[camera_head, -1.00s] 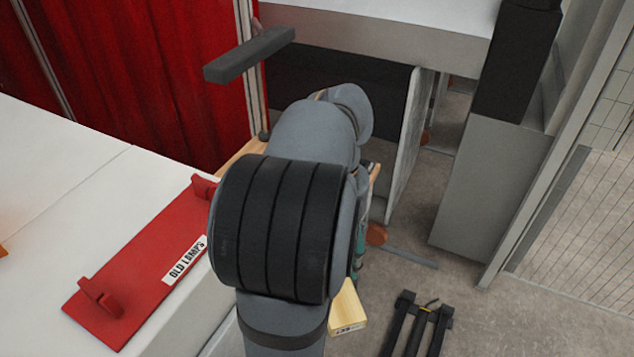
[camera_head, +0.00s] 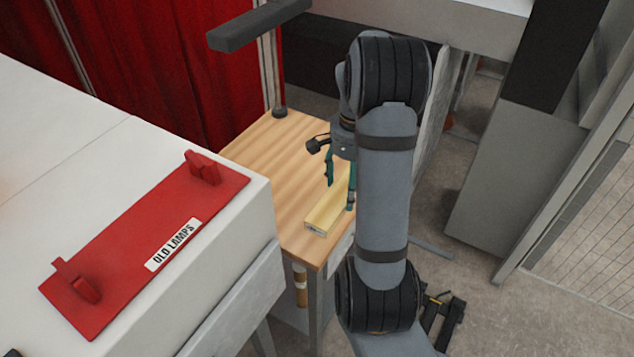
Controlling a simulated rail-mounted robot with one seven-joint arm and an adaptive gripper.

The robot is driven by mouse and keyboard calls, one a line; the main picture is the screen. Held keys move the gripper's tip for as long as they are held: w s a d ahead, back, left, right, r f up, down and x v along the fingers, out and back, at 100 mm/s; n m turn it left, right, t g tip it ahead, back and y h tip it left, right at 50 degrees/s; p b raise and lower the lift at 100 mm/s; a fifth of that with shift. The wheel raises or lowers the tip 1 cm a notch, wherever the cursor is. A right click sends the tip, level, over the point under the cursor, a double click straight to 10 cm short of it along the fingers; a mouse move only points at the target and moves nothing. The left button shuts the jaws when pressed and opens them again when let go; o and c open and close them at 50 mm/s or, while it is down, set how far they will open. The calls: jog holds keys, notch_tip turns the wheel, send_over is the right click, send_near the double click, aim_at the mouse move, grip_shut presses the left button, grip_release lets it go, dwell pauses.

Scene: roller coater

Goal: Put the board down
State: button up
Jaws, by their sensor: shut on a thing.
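The board (camera_head: 326,217) is a pale yellow wooden piece with a small dark marking on its near end. It is at the wooden table (camera_head: 262,152), over the table's right part near the front edge. I cannot tell whether it touches the tabletop or hangs just above it. My gripper (camera_head: 340,192) has green fingers and is shut on the board, towards its far end. My arm hides part of the board's far end and part of the gripper.
A white counter (camera_head: 70,150) stands left of the table, with a red "OLD LAMPS" holder (camera_head: 120,262) on it. A dark bar (camera_head: 258,25) juts out above the table's back. A red curtain (camera_head: 190,80) hangs behind. The left part of the tabletop is clear.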

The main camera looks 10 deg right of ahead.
jog(key=w+a+f+p, duration=0.1)
jog(key=w+a+f, duration=0.1)
jog(key=w, duration=0.1)
jog(key=w+a+f+p, duration=0.1)
jog(key=w+a+f, duration=0.1)
jog(key=w, duration=0.1)
jog(key=w+a+f+p, duration=0.2)
jog(key=w, duration=0.1)
jog(key=shift+w+a+f, duration=0.15)
jog(key=shift+w+f, duration=0.1)
jog(key=shift+f, duration=0.15)
notch_tip(320, 180, down, 4)
jog(key=shift+r+p, duration=0.1)
jog(key=shift+p, duration=0.6)
jog(key=shift+f, duration=0.25)
jog(key=shift+f+b, duration=0.15)
jog(key=shift+b, duration=0.2)
jog(key=o, duration=1.2)
jog(key=shift+o, duration=0.6)
notch_tip(320, 180, up, 13)
jog(key=b, duration=0.2)
jog(key=shift+f, duration=0.2)
